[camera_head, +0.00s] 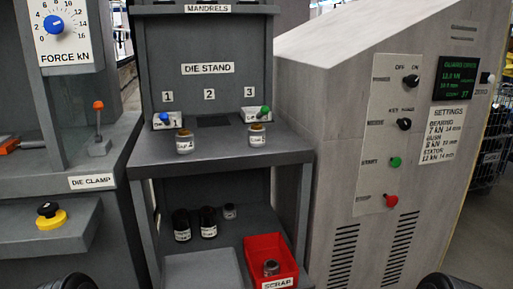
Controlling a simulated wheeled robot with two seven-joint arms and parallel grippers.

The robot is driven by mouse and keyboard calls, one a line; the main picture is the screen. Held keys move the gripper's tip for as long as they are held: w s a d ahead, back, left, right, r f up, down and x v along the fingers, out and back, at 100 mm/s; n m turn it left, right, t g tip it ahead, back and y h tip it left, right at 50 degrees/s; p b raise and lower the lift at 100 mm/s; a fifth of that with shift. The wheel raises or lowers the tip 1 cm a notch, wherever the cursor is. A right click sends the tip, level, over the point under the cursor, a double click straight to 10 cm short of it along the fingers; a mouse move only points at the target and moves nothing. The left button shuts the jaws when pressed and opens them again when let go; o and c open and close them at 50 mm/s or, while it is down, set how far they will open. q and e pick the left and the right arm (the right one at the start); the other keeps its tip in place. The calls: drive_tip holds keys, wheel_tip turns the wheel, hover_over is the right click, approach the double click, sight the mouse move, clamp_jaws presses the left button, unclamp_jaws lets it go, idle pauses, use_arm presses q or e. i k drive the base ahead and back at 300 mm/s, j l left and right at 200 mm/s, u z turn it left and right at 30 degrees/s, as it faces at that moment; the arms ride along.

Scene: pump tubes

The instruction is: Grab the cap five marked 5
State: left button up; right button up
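I cannot make out a cap marked 5 for sure; the small labels are too blurred to read. A small metal piece with a white label and a brownish top (184,141) stands on the upper shelf at the left. A similar labelled piece (257,135) stands on that shelf to its right. On the lower shelf stand two dark labelled cylinders, one at the left (181,225) and one beside it (208,222). A smaller labelled piece (230,211) is right of them. Dark rounded parts, probably of my arms, show at both bottom corners; neither gripper's fingers are visible.
The die stand (146,151) has slots numbered 1 to 3, with knobs by slots 1 and 3. A red scrap bin (251,251) on the lower shelf holds a small metal piece (271,267). The control cabinet (333,150) stands right, the die clamp machine (30,181) left.

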sight(255, 139)
drive_tip(key=i+l+u, duration=0.1)
drive_tip(key=l, duration=0.65)
drive_tip(key=i+l+u, duration=0.1)
drive_tip(key=l, duration=0.65)
drive_tip(key=i+l+u, duration=0.1)
drive_tip(key=l, duration=0.65)
drive_tip(key=i+l+u, duration=0.1)
drive_tip(key=l, duration=0.65)
drive_tip(key=i, duration=0.05)
